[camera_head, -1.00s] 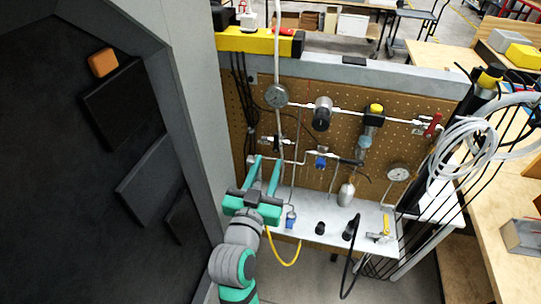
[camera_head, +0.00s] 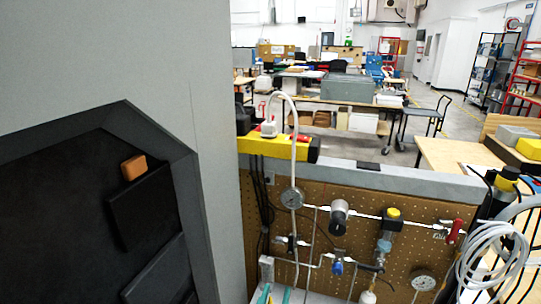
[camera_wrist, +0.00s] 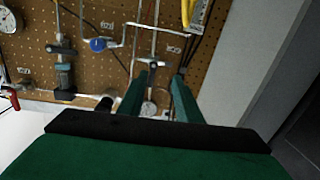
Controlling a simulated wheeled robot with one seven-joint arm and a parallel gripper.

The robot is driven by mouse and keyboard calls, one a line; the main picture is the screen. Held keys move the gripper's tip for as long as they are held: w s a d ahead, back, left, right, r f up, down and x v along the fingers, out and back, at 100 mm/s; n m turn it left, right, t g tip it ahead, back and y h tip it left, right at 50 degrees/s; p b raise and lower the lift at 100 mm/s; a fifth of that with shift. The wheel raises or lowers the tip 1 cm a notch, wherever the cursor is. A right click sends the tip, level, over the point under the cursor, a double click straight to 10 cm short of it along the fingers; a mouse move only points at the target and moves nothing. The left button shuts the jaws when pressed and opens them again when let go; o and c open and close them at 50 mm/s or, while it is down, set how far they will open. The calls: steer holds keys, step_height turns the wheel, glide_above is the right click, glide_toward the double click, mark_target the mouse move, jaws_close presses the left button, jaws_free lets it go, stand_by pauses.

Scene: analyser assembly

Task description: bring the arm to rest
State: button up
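My gripper (camera_wrist: 160,85) shows in the wrist view with its two green fingers apart and nothing held between them. The pegboard panel (camera_wrist: 110,60) with pipes and fittings lies beyond the fingers. The rest of my arm is out of the head view.
A pressure gauge (camera_head: 292,198), a yellow-capped fitting (camera_head: 388,232) and a red valve handle (camera_head: 455,231) are mounted on the board. Coiled white hose (camera_head: 490,258) hangs at right. A grey wall (camera_head: 215,130) with a dark recessed panel (camera_head: 60,225) stands close at left.

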steer(key=s+a+f+n+g+y, duration=0.1)
steer(key=s+f+n+y, duration=0.25)
steer(key=s+f, duration=1.05)
steer(key=s+f+m+g, duration=0.1)
steer(key=s+f, duration=0.1)
steer(key=s, duration=1.8)
steer(key=shift+a+f, duration=0.15)
steer(key=shift+f, duration=0.15)
steer(key=shift+m+y, duration=0.25)
steer(key=shift+w, duration=0.1)
